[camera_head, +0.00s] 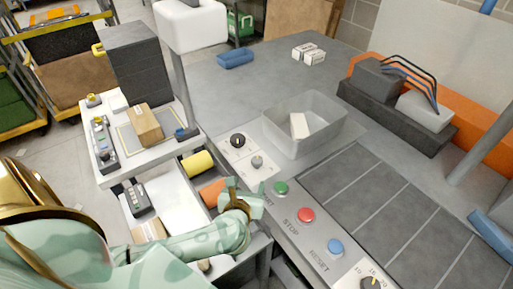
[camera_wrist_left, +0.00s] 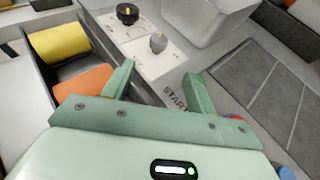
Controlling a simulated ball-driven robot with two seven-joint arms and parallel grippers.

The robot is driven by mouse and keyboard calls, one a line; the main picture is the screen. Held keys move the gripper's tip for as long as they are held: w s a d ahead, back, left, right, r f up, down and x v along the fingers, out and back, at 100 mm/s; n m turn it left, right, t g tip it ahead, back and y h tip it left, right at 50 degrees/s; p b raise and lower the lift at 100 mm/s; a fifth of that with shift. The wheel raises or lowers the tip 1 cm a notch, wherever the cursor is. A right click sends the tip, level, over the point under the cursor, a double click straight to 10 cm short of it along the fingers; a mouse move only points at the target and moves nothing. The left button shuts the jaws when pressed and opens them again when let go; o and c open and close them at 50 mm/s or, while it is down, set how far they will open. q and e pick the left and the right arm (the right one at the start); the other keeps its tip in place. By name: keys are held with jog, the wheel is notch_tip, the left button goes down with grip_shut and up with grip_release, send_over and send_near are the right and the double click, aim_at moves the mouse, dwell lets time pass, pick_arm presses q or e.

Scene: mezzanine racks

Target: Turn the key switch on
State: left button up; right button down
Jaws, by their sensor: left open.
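The key switch (camera_head: 257,162) is a small grey key-shaped handle on a white plate of the grey console. It also shows in the left wrist view (camera_wrist_left: 158,43), beyond the fingertips and roughly between their lines. My left gripper (camera_head: 246,184) is open and empty, just in front of the key switch and apart from it. Its two green fingers show in the left wrist view (camera_wrist_left: 160,72). A black rotary knob with a yellow mark (camera_head: 238,140) sits on another plate behind the key switch. My right gripper is in neither view.
Green START (camera_head: 281,188), red STOP (camera_head: 305,215) and blue RESET (camera_head: 335,246) buttons line the console, close to the right of my gripper. A grey bin (camera_head: 345,130) stands behind the key switch. Yellow (camera_head: 197,164) and orange (camera_head: 211,192) rolls lie left.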

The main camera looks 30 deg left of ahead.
aim_at(256, 161)
pick_arm(q)
jog(key=shift+w+a+f, duration=0.1)
jog(key=shift+w+a, duration=0.1)
jog(key=shift+w, duration=0.15)
jog(key=b+x, duration=0.3)
jog(key=x, duration=1.1)
jog(key=shift+w+a+f+b, duration=0.2)
jog(key=shift+w+a+b, duration=0.1)
jog(key=shift+w, duration=0.45)
jog(key=c, duration=1)
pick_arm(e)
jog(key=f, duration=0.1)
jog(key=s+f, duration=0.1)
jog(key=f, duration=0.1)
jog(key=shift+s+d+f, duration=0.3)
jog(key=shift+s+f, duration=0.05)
